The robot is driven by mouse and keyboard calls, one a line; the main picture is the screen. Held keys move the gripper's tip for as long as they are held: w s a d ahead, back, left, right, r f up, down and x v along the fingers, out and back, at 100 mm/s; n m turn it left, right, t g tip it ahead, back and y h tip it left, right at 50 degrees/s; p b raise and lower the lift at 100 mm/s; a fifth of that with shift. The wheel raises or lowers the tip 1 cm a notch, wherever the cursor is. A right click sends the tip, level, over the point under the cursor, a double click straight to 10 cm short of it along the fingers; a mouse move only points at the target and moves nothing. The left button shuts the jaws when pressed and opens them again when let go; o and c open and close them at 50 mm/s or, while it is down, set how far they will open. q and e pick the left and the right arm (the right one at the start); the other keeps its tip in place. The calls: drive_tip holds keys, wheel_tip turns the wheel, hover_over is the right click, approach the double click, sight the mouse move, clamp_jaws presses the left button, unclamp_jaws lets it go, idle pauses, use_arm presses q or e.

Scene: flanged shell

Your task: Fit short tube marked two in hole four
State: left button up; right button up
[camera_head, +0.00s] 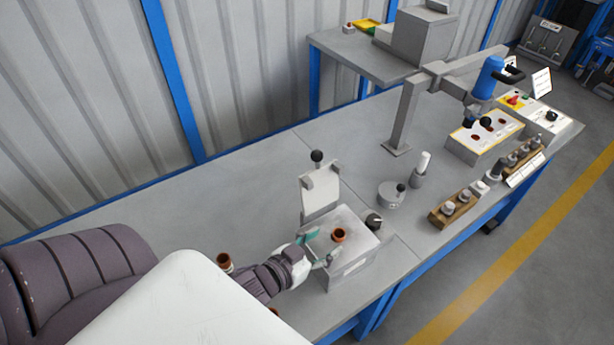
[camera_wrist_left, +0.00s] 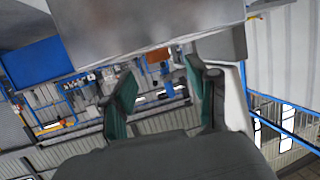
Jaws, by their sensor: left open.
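A short copper-brown tube (camera_head: 339,235) stands upright on top of a grey box (camera_head: 352,262) at the table's front edge. A second copper-brown tube (camera_head: 224,261) stands on the table to the left, partly hidden by my left arm. I cannot read any marks or hole numbers. My left gripper (camera_head: 321,247) is open, its green fingertips just left of the tube on the box and apart from it. Its two spread fingers also show in the left wrist view (camera_wrist_left: 160,95).
A white upright plate (camera_head: 320,190) with a black knob rises behind the box, and a dark dial (camera_head: 373,221) sits beside it. Further right are a grey stand (camera_head: 404,115), wooden racks (camera_head: 455,207) and a control panel. The table's back left is clear.

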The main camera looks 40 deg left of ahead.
use_arm(q)
drive_tip(key=v, duration=0.6)
drive_tip(key=shift+r, duration=0.2)
